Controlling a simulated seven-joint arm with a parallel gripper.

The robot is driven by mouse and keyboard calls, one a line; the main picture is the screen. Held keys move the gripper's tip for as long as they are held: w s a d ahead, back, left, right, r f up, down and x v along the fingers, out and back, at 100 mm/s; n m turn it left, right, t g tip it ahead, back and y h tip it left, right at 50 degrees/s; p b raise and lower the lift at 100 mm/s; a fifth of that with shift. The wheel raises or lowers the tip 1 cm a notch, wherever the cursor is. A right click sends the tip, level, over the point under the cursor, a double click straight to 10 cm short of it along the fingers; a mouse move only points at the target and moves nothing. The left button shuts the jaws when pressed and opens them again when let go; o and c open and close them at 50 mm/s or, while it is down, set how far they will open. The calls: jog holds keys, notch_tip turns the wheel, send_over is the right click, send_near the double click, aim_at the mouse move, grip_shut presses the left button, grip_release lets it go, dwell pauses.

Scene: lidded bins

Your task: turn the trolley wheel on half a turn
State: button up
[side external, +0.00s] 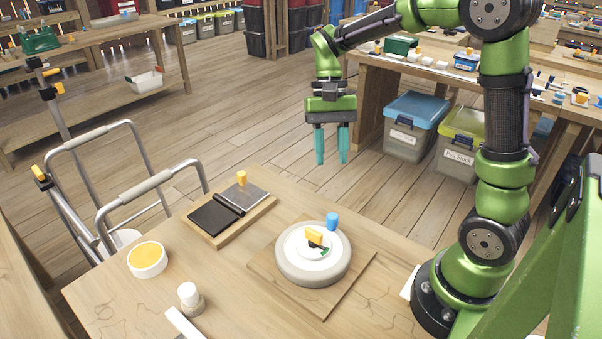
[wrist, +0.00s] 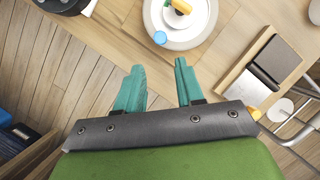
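The trolley wheel (side external: 297,268) lies flat on a square wooden board (side external: 339,291) on the workbench. It has a grey tyre and a white centre with a yellow piece (side external: 314,237) and a small dark and green part on it. A blue knob (side external: 332,221) shows at the wheel's rim on the side towards my gripper. The wheel also shows at the top of the wrist view (wrist: 199,40). My gripper (side external: 331,160) points down, well clear of the wheel and higher. Its two teal fingers are apart with nothing between them, as the wrist view (wrist: 159,68) also shows.
A board with a dark hinged plate (side external: 211,216) and a yellow knob (side external: 241,178) lies left of the wheel. A white tub with yellow contents (side external: 147,259) and a white-capped jar (side external: 189,295) stand nearer the front. A metal trolley frame (side external: 150,184) stands at the bench's left edge.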

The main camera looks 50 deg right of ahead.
aim_at(332, 215)
jog(key=x, duration=1.4)
jog(key=shift+f, duration=0.1)
grip_shut()
